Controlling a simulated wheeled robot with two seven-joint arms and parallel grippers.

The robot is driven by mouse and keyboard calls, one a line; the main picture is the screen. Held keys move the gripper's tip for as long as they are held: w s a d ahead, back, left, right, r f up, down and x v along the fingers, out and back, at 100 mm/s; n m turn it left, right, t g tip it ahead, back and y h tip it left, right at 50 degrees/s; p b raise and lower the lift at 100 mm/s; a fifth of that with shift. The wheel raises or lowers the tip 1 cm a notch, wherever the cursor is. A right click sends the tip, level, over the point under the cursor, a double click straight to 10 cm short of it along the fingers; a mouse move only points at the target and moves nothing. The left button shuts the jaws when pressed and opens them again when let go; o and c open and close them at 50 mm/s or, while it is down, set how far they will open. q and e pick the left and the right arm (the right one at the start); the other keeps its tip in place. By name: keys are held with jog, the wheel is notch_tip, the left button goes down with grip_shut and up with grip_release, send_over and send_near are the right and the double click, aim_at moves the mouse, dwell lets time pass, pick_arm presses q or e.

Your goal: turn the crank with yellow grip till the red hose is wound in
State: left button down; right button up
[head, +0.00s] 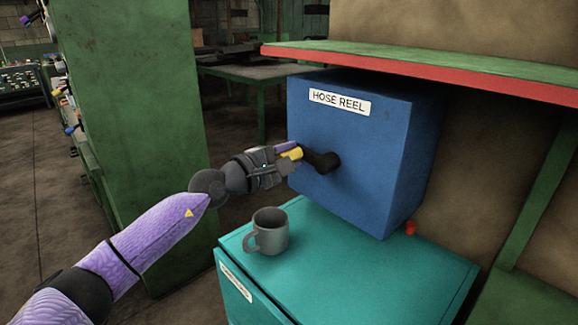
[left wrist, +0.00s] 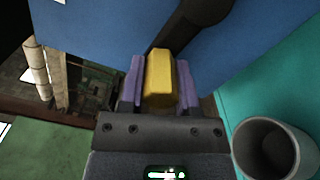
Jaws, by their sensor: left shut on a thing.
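The blue hose reel box (head: 352,150) with a "HOSE REEL" label stands above the teal cabinet. A black crank arm (head: 322,161) sticks out of its front face, and it also shows in the left wrist view (left wrist: 197,28). The yellow grip (left wrist: 159,78) sits between the purple fingers of my left gripper (left wrist: 160,88), which is shut on it. In the head view the grip (head: 292,154) shows just left of the crank hub, at my left gripper (head: 288,150). A small red hose end (head: 410,228) shows under the box's right lower edge. My right gripper is not in view.
A grey mug (head: 270,231) stands on the teal cabinet (head: 345,265) below my left gripper; it also shows in the left wrist view (left wrist: 268,150). A green shelf with a red edge (head: 430,70) overhangs the box. A green panel (head: 135,120) stands at left.

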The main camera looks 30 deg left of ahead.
pick_arm(q)
jog(key=shift+d+r+m, duration=0.1)
jog(key=shift+r+m, duration=0.4)
jog(key=shift+m, duration=0.3)
jog(key=shift+c, duration=1.6)
grip_release()
jog(key=v, duration=1)
